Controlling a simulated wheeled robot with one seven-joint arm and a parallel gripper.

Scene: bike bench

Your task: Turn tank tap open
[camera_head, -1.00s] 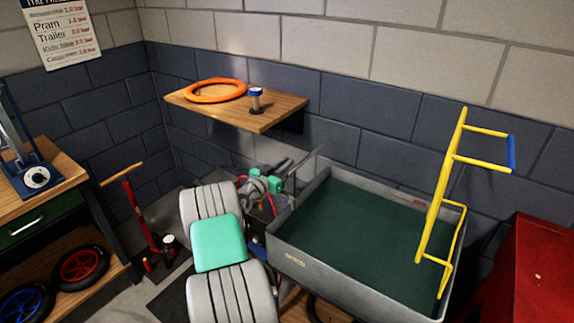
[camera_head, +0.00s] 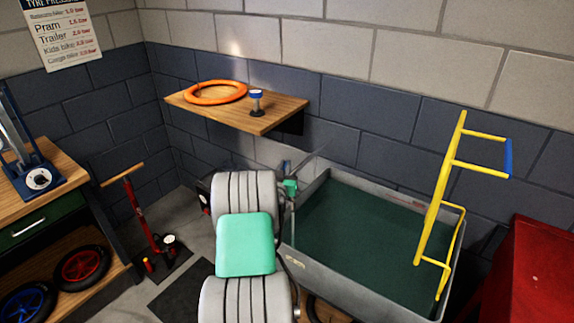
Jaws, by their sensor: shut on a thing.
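The tank (camera_head: 345,283) is a grey open trough with dark green inside, at the centre right against the wall. At its back left corner, small tap parts show, with a blue piece (camera_head: 286,166) and a thin grey bar slanting up to the right. My gripper (camera_head: 291,187) is at this corner, left of the tank's rim. Only a small green and grey part of it shows; my grey and green arm hides the rest. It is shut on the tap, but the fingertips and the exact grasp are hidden.
A yellow rack (camera_head: 437,200) stands at the tank's right side. A red pump (camera_head: 140,215) stands left; a red cabinet (camera_head: 530,270) is at right.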

